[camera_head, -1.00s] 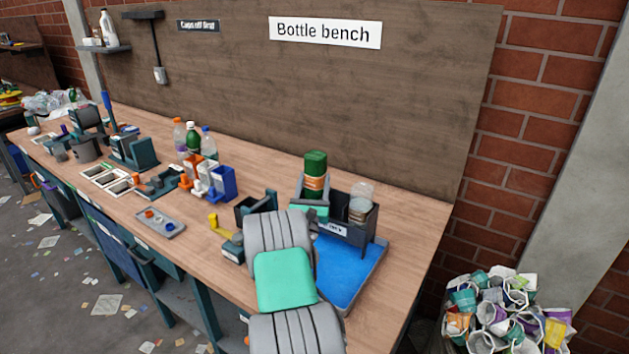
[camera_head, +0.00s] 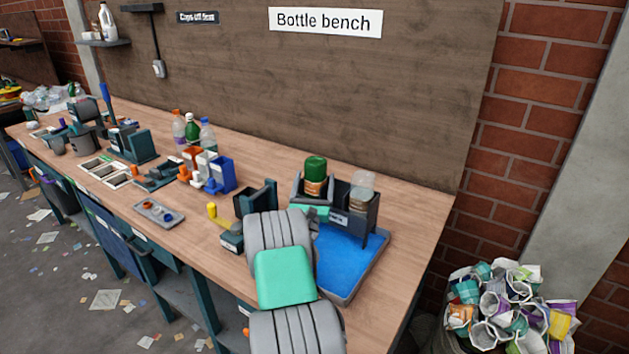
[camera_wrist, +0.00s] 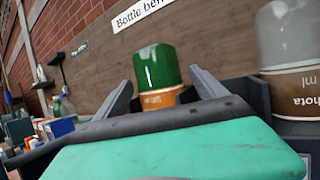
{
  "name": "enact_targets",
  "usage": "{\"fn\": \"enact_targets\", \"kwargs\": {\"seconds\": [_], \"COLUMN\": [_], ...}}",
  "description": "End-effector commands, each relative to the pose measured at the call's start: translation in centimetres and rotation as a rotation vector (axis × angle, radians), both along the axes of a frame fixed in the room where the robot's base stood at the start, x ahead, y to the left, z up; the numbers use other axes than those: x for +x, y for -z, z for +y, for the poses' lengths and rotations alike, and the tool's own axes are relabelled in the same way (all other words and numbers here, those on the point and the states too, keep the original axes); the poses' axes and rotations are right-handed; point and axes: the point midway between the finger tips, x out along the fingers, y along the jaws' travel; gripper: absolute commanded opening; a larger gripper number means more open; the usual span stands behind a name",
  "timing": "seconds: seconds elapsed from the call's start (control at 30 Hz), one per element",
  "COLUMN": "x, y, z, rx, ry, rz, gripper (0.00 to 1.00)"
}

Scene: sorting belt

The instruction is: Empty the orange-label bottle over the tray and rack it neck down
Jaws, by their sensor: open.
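The orange-label bottle (camera_head: 315,170) stands in the dark rack (camera_head: 358,222), its green body end up and the orange label below. Its neck is hidden. It also shows in the wrist view (camera_wrist: 157,68). My gripper (camera_wrist: 162,88) is open, one finger on each side of the bottle, with gaps between fingers and bottle. The blue-floored tray (camera_head: 345,262) lies under and in front of the rack, partly behind my arm.
A clear bottle with a brown label (camera_head: 362,190) stands inverted in the rack's right place, close to my right finger. A dark holder (camera_head: 257,198) and a yellow-topped device (camera_head: 226,230) stand left of my arm. Several bottles (camera_head: 193,130) stand farther left.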

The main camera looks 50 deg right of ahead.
Motion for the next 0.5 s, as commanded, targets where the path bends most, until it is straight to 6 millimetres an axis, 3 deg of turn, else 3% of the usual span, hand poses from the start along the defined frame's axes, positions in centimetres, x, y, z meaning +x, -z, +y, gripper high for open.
{"fn": "enact_targets", "kwargs": {"seconds": [0.03,0.37,0.5], "x": [-0.1,-0.1,-1.0], "y": [0.9,1.1,1.6], "z": [0.1,0.3,1.8], "rx": [0.011,0.010,0.008], "ry": [0.001,0.000,-0.001], "rz": [0.011,0.013,0.011], "gripper": [0.85,0.85,0.85]}}
